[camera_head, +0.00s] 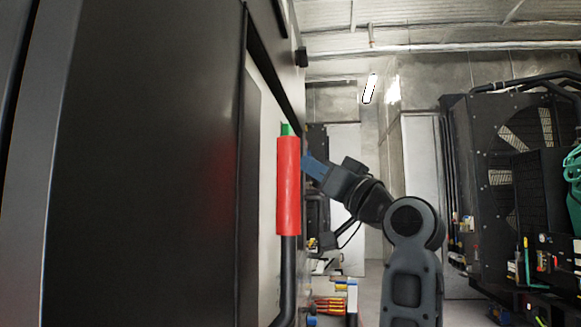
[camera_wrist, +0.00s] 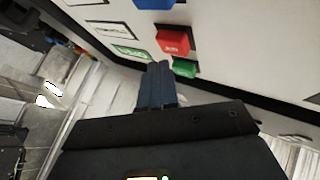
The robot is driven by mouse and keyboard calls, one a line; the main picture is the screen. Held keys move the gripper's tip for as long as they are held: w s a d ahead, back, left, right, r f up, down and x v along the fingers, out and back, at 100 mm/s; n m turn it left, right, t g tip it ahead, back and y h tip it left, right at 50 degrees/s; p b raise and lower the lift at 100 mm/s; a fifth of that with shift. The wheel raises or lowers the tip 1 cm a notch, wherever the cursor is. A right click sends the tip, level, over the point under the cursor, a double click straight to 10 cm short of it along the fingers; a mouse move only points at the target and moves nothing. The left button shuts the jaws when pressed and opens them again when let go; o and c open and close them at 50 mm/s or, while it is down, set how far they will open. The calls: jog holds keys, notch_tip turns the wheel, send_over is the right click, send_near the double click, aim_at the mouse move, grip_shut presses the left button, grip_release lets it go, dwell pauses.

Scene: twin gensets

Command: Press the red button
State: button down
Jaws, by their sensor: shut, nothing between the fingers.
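The red button (camera_wrist: 173,41) is a square block on a pale panel in the wrist view, between a blue button (camera_wrist: 154,4) and a green button (camera_wrist: 184,68). My gripper (camera_wrist: 158,66) is shut and empty. Its tips appear just below the red button and left of the green one; I cannot tell whether they touch anything. In the head view my gripper (camera_head: 306,164) points left toward the panel, its tips at the edge of a red cylindrical grip (camera_head: 288,190). I cannot make out the red button there.
The red grip sits on a black bar beside a large dark cabinet (camera_head: 150,160). A small green part (camera_head: 286,129) shows above it. A genset with a fan (camera_head: 520,150) stands at the right. Framed labels (camera_wrist: 130,51) lie beside the buttons.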

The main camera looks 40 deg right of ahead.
jog(key=shift+s+d, duration=0.1)
jog(key=s+d, duration=0.1)
jog(key=s, duration=0.1)
jog(key=s+d, duration=0.1)
jog(key=d, duration=0.1)
jog(key=shift+s, duration=0.4)
dwell(1.0)
